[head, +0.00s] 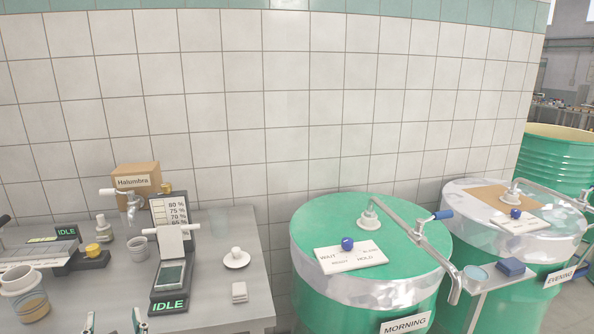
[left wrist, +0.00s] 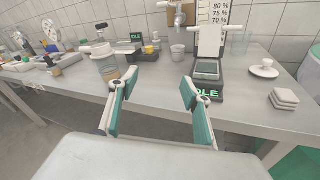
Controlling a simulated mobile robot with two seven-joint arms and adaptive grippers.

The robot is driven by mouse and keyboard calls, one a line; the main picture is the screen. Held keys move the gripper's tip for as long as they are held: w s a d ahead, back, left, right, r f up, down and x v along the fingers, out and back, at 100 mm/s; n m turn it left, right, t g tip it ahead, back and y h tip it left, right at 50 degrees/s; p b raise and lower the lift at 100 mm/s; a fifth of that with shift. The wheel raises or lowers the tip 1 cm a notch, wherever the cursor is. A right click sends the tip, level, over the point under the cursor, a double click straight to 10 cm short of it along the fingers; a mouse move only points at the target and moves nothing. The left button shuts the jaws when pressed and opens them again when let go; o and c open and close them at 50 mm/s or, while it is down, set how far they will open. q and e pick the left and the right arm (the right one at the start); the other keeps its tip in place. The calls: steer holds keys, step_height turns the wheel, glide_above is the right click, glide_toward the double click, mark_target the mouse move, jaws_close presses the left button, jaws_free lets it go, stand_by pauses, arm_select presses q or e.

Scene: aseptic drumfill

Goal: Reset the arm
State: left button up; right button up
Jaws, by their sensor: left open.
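My left gripper (head: 114,322) shows at the bottom edge of the head view, only its fingertips in sight. In the left wrist view its two green-padded fingers (left wrist: 156,100) are spread apart with nothing between them. They are in front of the grey bench (left wrist: 150,111), between a cup with a brownish lower part (left wrist: 106,67) on the left and a device marked IDLE (left wrist: 207,88) on the right. I cannot tell the exact gap to the bench edge. My right gripper is in neither view.
Green drums marked MORNING (head: 370,290) and EVENING (head: 520,262) stand to the right.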

arm_select(q)
steer(key=s+d+r+m+t+h, duration=0.15)
steer(key=d+r+m+t, duration=0.4)
steer(key=m, duration=0.95)
steer(key=s+d+f+m+h, duration=0.2)
steer(key=d+f+m+h, duration=0.85)
steer(key=f+m, duration=0.4)
steer(key=s+f+m+g, duration=0.4)
steer(key=f+m, duration=0.3)
steer(key=f, duration=0.4)
steer(key=s+f+m+g, duration=0.4)
steer(key=s+f+m, duration=0.3)
steer(key=f, duration=0.5)
steer(key=shift+a, duration=0.35)
